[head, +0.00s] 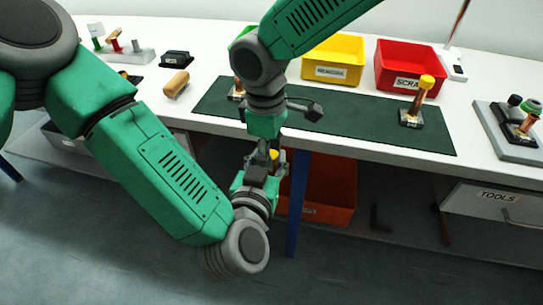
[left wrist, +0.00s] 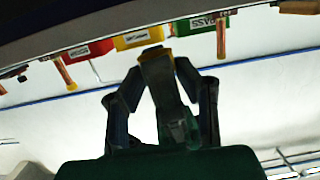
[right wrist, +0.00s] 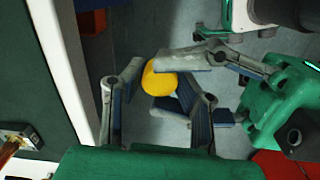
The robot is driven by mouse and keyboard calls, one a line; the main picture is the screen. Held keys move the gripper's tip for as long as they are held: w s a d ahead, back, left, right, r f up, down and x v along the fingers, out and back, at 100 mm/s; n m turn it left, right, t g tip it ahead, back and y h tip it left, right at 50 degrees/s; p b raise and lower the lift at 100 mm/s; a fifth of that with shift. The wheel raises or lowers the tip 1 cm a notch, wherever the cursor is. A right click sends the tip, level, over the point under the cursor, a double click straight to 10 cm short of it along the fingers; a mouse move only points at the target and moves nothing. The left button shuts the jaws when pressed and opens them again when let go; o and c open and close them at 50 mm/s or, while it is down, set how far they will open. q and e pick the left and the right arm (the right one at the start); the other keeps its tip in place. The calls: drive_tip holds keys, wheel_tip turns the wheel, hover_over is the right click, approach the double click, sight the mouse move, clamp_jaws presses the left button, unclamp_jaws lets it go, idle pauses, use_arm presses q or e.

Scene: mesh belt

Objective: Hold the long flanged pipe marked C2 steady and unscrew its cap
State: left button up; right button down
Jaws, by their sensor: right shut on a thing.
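The yellow cap (head: 279,155) shows between my two grippers, in front of the table edge. It also shows in the right wrist view (right wrist: 159,76), with fingers of both grippers close around it. The pipe's body is mostly hidden by the fingers, and no C2 mark is readable. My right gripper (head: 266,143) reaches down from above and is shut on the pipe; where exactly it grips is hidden.
The green mat (head: 350,125) carries another yellow-capped pipe (head: 420,95) on a dark base. A yellow bin (head: 335,65) and a red SCRAP bin (head: 405,68) stand behind. An orange bin (head: 330,190) is below the table. The floor in front is clear.

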drive_tip(key=c, duration=1.2)
unclamp_jaws()
drive_tip(key=shift+a, duration=0.35)
drive_tip(key=shift+o, duration=0.2)
drive_tip(key=shift+r, duration=0.1)
drive_tip(key=shift+a, duration=0.1)
